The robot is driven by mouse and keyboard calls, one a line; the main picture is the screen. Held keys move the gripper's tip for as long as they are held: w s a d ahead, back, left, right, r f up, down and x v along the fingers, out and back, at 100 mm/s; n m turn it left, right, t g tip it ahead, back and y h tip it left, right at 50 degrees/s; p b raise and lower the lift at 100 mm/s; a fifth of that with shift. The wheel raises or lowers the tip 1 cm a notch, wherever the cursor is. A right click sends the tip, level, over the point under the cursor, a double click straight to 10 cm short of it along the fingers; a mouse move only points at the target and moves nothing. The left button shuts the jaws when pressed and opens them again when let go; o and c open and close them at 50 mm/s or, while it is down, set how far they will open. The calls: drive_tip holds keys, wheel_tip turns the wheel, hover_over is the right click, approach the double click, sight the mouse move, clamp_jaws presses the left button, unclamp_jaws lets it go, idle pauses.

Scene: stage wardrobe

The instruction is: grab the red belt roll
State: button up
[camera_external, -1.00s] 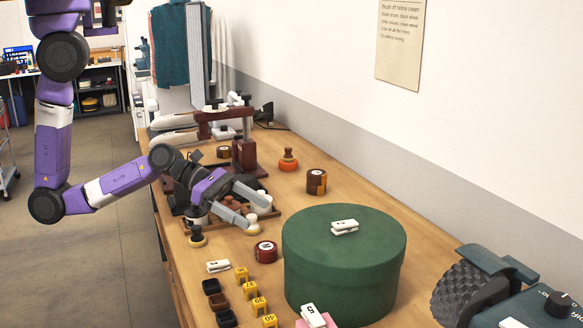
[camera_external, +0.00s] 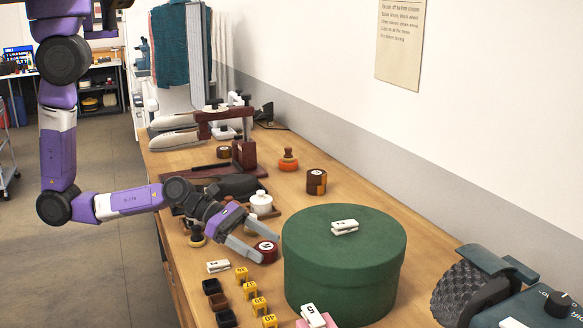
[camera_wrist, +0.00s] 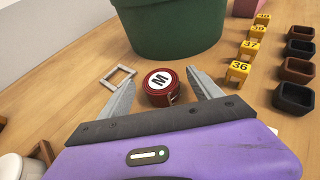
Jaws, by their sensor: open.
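The red belt roll (camera_external: 266,251) is a short dark red cylinder with a white disc marked "M" on top. It lies on the wooden bench (camera_external: 190,290) just left of the green round box. It also shows in the wrist view (camera_wrist: 160,87). My gripper (camera_external: 266,250) is open, with its grey fingers reaching to the roll. In the wrist view my gripper (camera_wrist: 163,84) has one finger on each side of the roll, with gaps showing on both sides. Whether the fingers are low enough to span its full height I cannot tell.
The green round box (camera_external: 344,270) stands close beyond the roll, with a white clip (camera_external: 344,227) on its lid. Yellow numbered blocks (camera_external: 250,289) and dark small trays (camera_external: 217,301) lie nearby. A silver square buckle (camera_wrist: 118,77) lies beside the left finger in the wrist view.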

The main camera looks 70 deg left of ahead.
drive_tip(key=shift+x, duration=0.8)
drive_tip(key=shift+c, duration=0.2)
drive_tip(key=c, duration=1.5)
drive_tip(key=shift+o, duration=0.2)
